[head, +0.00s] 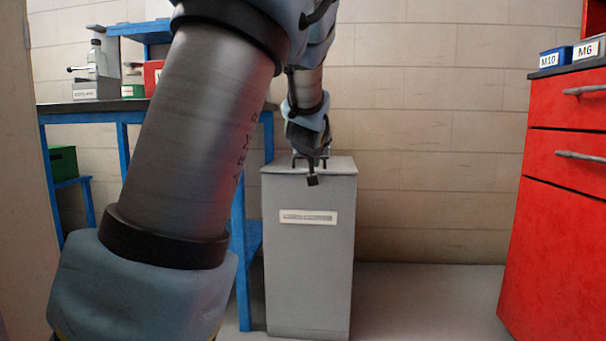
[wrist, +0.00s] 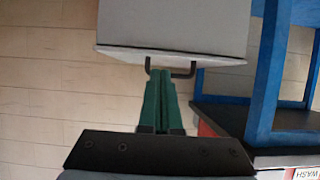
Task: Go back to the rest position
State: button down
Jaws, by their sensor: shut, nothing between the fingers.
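My gripper (wrist: 159,78) is shut, its two green fingers together with nothing between them in the wrist view. In the head view my gripper (head: 310,160) is at the far end of my outstretched arm, at the top of a grey bin (head: 308,255). The bin stands upright with its flat lid (head: 342,165) down. In the wrist view the lid's dark handle (wrist: 183,75) shows at the fingertips. I cannot tell whether the fingers touch it.
A red drawer cabinet (head: 560,215) stands at the right. The floor (head: 430,300) between bin and cabinet is clear. A tiled wall (head: 430,150) is behind.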

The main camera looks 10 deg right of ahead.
jog(key=s+a+f+n+g+y+p, duration=0.1)
jog(key=s+a+f+g+y+p, duration=0.15)
jog(key=a+f, duration=0.4)
jog(key=s+a+f+g+p, duration=0.25)
jog(key=s+a, duration=0.25)
jog(key=s, duration=0.3)
jog(key=s+a+f+g+p, duration=0.1)
jog(key=s+a+g+p, duration=0.3)
jog(key=s, duration=0.5)
jog(key=s+a+f+g+p, duration=0.2)
jog(key=s+a, duration=0.4)
jog(key=s, duration=0.2)
notch_tip(320, 180, up, 38)
jog(key=p, duration=3.7)
jog(key=shift+d+n+p, duration=0.15)
jog(key=shift+n+p, duration=0.15)
jog(key=shift+p, duration=0.1)
jog(key=shift+y, duration=0.25)
